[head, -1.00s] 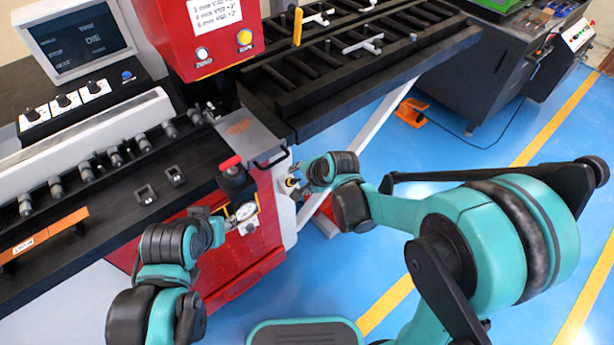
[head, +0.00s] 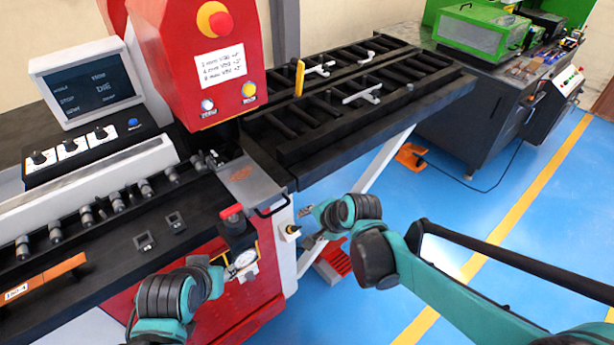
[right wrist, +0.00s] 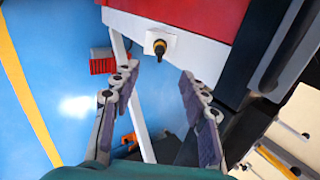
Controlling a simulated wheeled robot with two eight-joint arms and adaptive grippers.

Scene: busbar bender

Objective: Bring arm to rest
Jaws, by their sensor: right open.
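My right gripper (head: 311,225) is open and empty, just right of the red bending machine's front corner. In the right wrist view its two fingers (right wrist: 158,78) are spread, with nothing between them. A black and yellow knob (right wrist: 159,47) on a white plate lies beyond the fingertips, apart from them. The knob also shows in the head view (head: 292,231), left of the gripper. The left gripper's fingers are too unclear to judge.
The red machine (head: 190,60) has a screen (head: 88,88) at left and a black roller table (head: 350,100) behind. A grey leg (head: 370,165), a red foot pedal (head: 335,262) and an orange pedal (head: 410,156) are near. Blue floor (head: 420,190) is open at right.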

